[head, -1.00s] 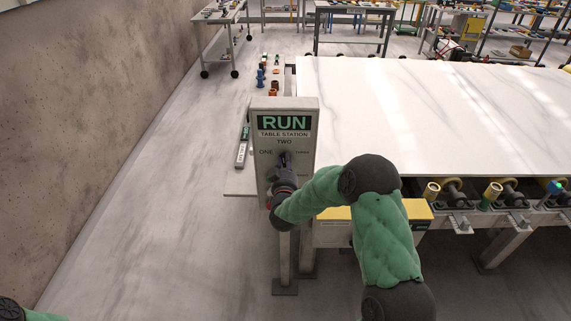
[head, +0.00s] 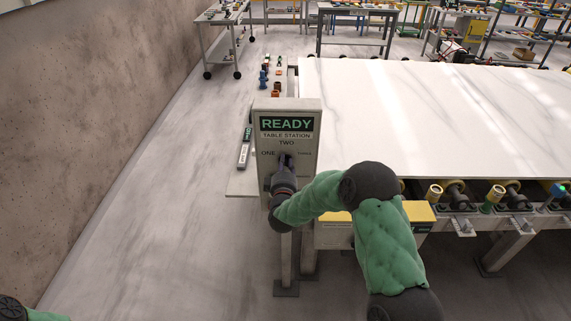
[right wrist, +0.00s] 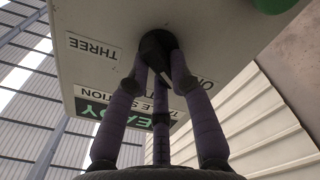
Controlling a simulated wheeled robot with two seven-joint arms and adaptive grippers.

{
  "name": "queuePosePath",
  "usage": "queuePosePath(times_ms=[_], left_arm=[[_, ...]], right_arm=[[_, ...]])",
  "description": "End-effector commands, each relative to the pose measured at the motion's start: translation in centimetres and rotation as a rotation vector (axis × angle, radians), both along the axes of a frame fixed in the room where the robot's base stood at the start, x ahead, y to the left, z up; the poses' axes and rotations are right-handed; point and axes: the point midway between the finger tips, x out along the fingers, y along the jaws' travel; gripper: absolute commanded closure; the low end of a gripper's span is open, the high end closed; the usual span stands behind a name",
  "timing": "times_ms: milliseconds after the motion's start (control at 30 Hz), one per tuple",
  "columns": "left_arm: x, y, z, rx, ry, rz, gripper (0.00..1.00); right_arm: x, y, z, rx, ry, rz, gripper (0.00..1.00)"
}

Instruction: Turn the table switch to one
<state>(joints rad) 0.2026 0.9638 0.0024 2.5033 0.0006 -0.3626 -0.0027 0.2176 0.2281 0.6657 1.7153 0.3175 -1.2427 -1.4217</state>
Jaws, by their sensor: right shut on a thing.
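The table switch is on a grey panel (head: 312,109) at the slab table's near left corner. Its green display (head: 286,124) reads READY above TABLE STATION. The labels are ONE at left, TWO on top and THREE at right. My right gripper (head: 286,165) is at the panel's front, shut on the dark switch knob. In the right wrist view the panel is upside down, and the purple fingers (right wrist: 161,62) press on both sides of the black knob (right wrist: 154,43). The fingers largely hide the knob, so I cannot tell where it points. My left gripper is out of view.
The white stone slab (head: 430,110) lies behind and right of the panel. Rollers and a yellow-topped box (head: 334,216) line its front edge. A grey handheld item (head: 244,152) and small coloured parts lie left of it. A rough wall (head: 90,120) stands far left, with clear floor between.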

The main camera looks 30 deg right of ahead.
Motion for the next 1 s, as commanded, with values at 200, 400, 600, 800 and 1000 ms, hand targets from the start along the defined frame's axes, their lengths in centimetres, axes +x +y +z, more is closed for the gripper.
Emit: queuePosePath(times_ms=[200, 400, 600, 800, 1000], left_arm=[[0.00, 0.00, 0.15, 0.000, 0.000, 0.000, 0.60], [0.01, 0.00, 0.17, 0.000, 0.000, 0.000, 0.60], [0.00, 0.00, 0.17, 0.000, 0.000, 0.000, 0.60], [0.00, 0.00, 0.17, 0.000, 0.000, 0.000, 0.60], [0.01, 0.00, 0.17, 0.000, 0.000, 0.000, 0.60]], right_arm=[[0.09, 0.10, 0.06, -0.065, 0.038, 0.001, 1.00], [0.11, 0.12, 0.02, -0.088, 0.052, 0.001, 1.00], [0.10, 0.13, 0.01, -0.091, 0.054, 0.001, 1.00], [0.11, 0.14, 0.00, -0.091, 0.053, 0.001, 0.72], [0.08, 0.12, -0.03, -0.090, 0.054, 0.002, 0.54]])
